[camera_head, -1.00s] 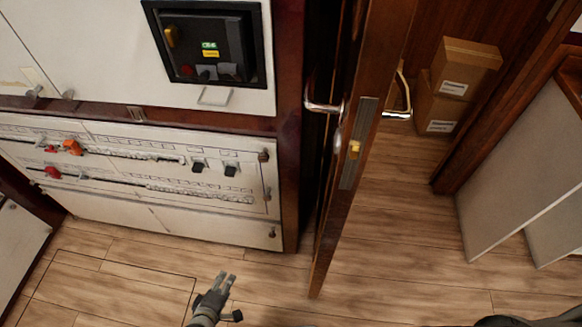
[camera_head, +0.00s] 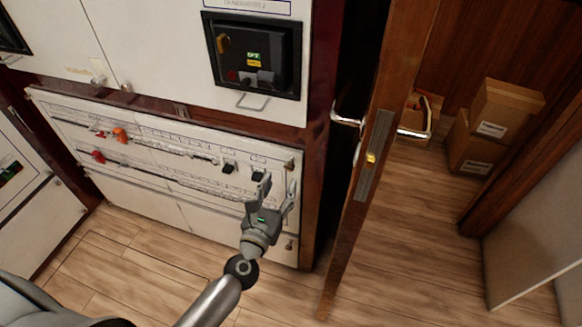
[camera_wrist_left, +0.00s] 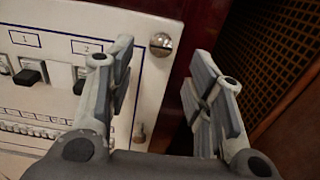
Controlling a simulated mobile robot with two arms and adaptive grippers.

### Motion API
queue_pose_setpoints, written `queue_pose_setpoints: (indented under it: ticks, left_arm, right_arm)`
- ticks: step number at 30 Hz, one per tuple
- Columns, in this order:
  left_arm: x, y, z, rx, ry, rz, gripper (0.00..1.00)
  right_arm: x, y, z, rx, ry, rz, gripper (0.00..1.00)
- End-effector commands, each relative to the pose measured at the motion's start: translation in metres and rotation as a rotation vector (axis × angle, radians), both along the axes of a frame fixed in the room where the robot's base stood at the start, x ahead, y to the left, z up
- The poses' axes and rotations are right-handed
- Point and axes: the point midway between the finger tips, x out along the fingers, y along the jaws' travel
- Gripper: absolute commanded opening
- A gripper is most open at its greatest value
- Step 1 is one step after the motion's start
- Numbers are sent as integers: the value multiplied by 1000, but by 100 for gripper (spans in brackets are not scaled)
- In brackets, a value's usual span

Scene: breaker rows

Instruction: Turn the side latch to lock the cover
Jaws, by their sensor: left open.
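The white cover (camera_head: 150,135) over the breaker rows is a long panel low on the cabinet, and it looks closed. A small round metal latch (camera_head: 289,165) sits at its upper right edge. It also shows in the left wrist view (camera_wrist_left: 161,45), ahead of and between my fingers. My left gripper (camera_head: 279,188) is open and empty in front of the cover's right end, just below the latch in the head view. I cannot tell whether it touches anything. A second small fitting (camera_wrist_left: 139,132) shows lower on the same edge. My right gripper is out of view.
A wooden door (camera_head: 385,100) with a metal handle (camera_head: 346,120) stands open close to the right of the cabinet. Cardboard boxes (camera_head: 505,105) lie beyond it. A black recessed unit (camera_head: 255,55) is above the cover. The wooden floor (camera_head: 120,240) in front is mostly clear.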

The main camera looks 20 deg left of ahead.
Motion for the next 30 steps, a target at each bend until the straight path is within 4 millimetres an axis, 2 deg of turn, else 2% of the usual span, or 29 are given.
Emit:
queue_pose_setpoints:
  ticks: [1,6,12,18,26,30]
  left_arm:
    - [11,-1,3,0,-2,0,48]
    - [40,-2,1,2,-1,-1,48]
    - [64,-2,0,3,0,-1,48]
    - [74,-3,-1,3,1,-1,48]
    - [74,-3,-1,3,2,-1,48]
    - [74,-3,-1,3,1,-1,31]
  right_arm:
    - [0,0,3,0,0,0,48]
    - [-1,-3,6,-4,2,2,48]
    - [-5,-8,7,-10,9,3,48]
    - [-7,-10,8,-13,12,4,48]
    - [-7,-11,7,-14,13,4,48]
    - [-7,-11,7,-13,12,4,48]
